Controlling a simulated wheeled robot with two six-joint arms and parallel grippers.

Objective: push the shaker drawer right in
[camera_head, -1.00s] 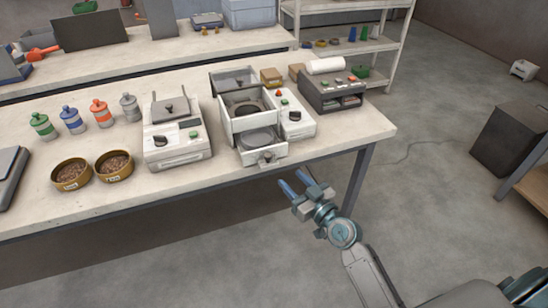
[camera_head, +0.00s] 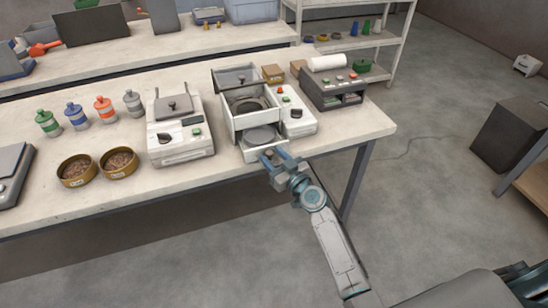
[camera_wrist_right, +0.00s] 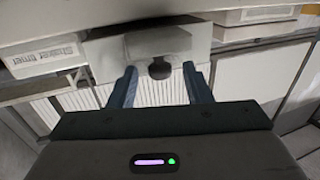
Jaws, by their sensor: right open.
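The shaker (camera_head: 250,103) stands near the table's front right, with its lid up. Its lower drawer (camera_head: 245,140) is pulled out toward me and holds a round grey pan (camera_head: 262,137). In the right wrist view, the drawer's pale front (camera_wrist_right: 115,60) has a dark round knob (camera_wrist_right: 159,69) at its middle. My right gripper (camera_head: 274,154) is at the drawer front, open. The wrist view shows its fingers (camera_wrist_right: 160,75) on either side of the knob, with gaps between. Whether the fingertips touch the drawer front, I cannot tell. My left gripper is out of view.
A second white machine (camera_head: 180,142) stands left of the shaker, and a dark grey box with buttons (camera_head: 335,92) stands to its right. Two pellet bowls (camera_head: 76,172) and several capped bottles are farther left. The table's front edge (camera_head: 115,204) lies below the drawer. The floor in front is clear.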

